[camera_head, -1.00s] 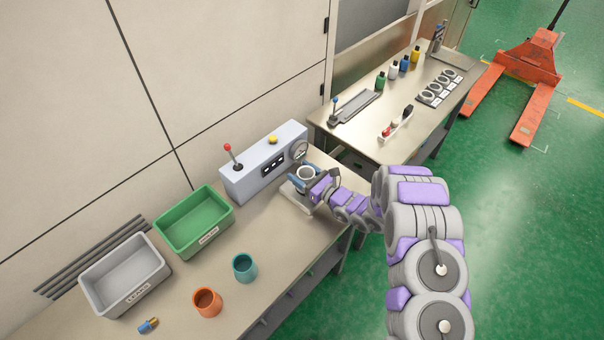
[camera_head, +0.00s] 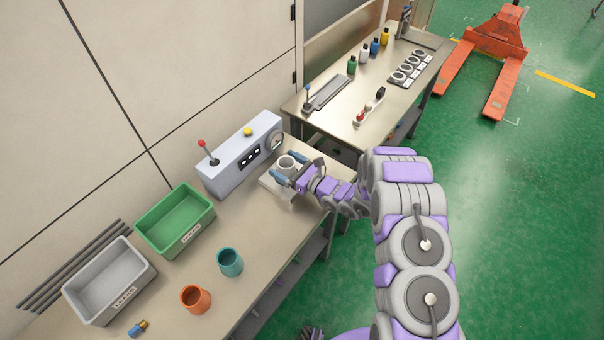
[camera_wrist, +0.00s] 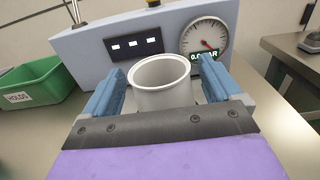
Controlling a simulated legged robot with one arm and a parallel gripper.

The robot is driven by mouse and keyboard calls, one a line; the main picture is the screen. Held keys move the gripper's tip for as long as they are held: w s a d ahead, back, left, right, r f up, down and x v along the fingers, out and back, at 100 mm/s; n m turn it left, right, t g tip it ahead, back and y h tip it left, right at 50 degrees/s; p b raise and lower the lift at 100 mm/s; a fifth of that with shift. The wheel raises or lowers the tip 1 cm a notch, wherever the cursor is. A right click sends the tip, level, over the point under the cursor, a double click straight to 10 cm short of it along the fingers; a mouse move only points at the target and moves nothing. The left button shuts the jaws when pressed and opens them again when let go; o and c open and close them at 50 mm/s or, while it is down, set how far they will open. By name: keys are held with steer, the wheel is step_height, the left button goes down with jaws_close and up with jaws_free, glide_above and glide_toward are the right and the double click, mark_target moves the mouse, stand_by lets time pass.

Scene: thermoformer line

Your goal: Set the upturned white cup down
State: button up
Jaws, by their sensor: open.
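The white cup (camera_head: 287,164) stands upright, its open mouth facing up, on a pale flat plate (camera_head: 270,185) in front of the grey-blue gauge box. In the wrist view the cup (camera_wrist: 162,92) is between the two blue fingers of my gripper (camera_wrist: 160,92), with its rim and hollow inside visible. The fingers are spread on either side of it, with narrow gaps. In the head view my gripper (camera_head: 289,170) reaches the cup from the right. The cup's lower part is hidden by my gripper in the wrist view.
The gauge box (camera_head: 240,155) with a red lever and dial stands close behind the cup. A green bin (camera_head: 175,222), a grey bin (camera_head: 108,282), a teal cup (camera_head: 230,263) and an orange cup (camera_head: 195,299) are on the left. Bare bench lies between the cups and the plate.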

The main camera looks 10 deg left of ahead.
steer(key=p+v, duration=0.1)
steer(key=v, duration=0.9)
steer(key=shift+p, duration=0.35)
steer(key=s+a+r+n+g+y, duration=0.1)
steer(key=s+r+n+g, duration=0.3)
steer(key=r, duration=0.3)
steer(key=s+a+r+n+g, duration=0.25)
steer(key=s+r+n, duration=0.2)
steer(key=r, duration=0.35)
steer(key=s+d+r+n+g+h, duration=0.3)
steer(key=s+r+n+g, duration=0.35)
steer(key=s, duration=0.45)
steer(key=s+d+r+n+t+h, duration=0.2)
steer(key=s+d+h, duration=0.5)
steer(key=d, duration=0.6)
steer(key=s+d+r+n+t+h, duration=0.2)
steer(key=s+d+r+n+h, duration=0.2)
steer(key=s+d+h, duration=0.3)
steer(key=s+d+n, duration=0.1)
steer(key=s+d, duration=0.3)
steer(key=d, duration=0.2)
steer(key=shift+s+d+h, duration=0.3)
steer(key=shift+s+d, duration=0.05)
